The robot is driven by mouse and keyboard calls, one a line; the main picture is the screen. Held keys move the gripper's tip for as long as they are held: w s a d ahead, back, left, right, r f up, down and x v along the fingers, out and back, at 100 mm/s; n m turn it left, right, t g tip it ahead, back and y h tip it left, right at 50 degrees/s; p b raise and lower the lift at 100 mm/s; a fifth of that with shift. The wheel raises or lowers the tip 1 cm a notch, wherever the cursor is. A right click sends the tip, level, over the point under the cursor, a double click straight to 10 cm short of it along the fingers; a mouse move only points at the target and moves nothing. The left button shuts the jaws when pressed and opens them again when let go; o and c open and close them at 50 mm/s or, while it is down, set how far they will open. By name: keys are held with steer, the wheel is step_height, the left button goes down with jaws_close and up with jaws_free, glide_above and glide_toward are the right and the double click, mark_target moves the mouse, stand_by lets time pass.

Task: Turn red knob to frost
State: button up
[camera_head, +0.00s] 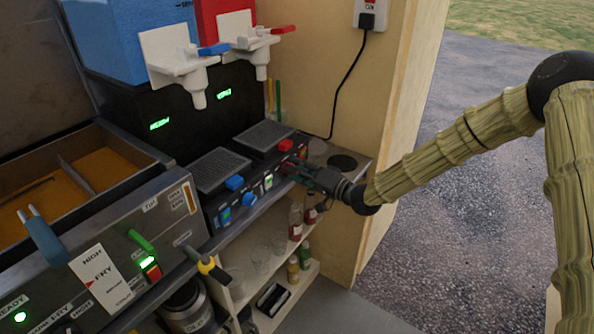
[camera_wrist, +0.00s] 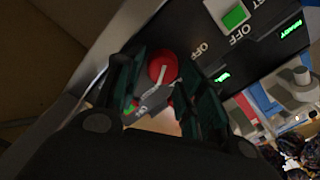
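The round red knob (camera_wrist: 162,67) with a pale pointer line sits on the dark front panel in the wrist view. My gripper (camera_wrist: 166,78) is open, one dark finger on each side of the knob. I cannot tell whether the fingers touch it. In the head view my gripper (camera_head: 300,172) is at the right end of the dispenser's front panel, below a red part (camera_head: 286,145). It hides part of the panel there. The frost marking cannot be read. Another red part shows partly behind the right finger in the wrist view.
The dispenser has a blue tank (camera_head: 115,35) and a red tank (camera_head: 222,18) with white taps over two drip trays. A blue control (camera_head: 234,183) is left of my gripper. A fryer (camera_head: 70,190) stands at left. Bottles and glasses fill the shelf below. A wooden wall (camera_head: 375,90) stands behind.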

steer(key=v, duration=1.2)
stand_by(0.4)
